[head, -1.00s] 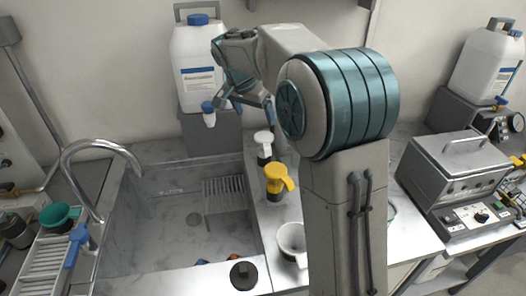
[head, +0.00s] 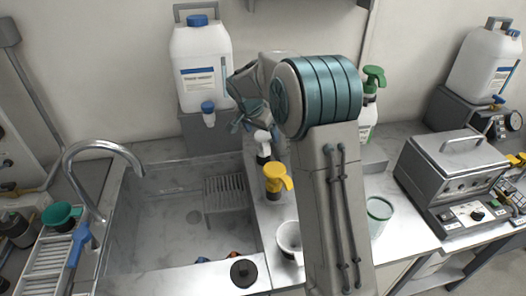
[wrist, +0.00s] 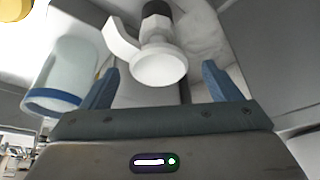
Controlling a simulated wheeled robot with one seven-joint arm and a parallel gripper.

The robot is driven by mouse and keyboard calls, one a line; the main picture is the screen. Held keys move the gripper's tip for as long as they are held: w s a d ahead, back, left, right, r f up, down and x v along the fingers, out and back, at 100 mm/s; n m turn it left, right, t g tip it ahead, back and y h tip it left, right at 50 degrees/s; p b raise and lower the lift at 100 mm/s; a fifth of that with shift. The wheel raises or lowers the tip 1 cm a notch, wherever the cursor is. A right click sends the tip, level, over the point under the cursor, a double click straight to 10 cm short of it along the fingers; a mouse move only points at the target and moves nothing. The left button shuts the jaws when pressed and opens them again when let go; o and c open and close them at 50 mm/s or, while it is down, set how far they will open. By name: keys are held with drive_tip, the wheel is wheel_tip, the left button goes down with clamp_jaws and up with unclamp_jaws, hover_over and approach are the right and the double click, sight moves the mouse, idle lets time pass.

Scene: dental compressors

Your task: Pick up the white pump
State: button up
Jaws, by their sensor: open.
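The white pump (head: 263,143) has a white head on a dark body. It stands upright on the counter strip right of the sink, behind the yellow pump (head: 275,180). My gripper (head: 250,122) is just above and behind it in the head view, partly hidden by my arm. In the wrist view, the white pump's round head and side spout (wrist: 158,64) lie ahead, between the two blue fingers (wrist: 160,88) in the picture. The fingers are apart with nothing held. I cannot tell whether they touch the pump.
A large white jug (head: 200,65) with a blue-tipped tap stands behind. A white mug (head: 289,240), a glass jar (head: 379,215) and a green-topped spray bottle (head: 368,110) stand nearby. The sink (head: 170,215) is to the left.

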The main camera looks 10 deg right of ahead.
sight(263, 154)
drive_tip(key=shift+x, duration=1.5)
drive_tip(key=shift+r, duration=0.1)
drive_tip(key=c, duration=1.3)
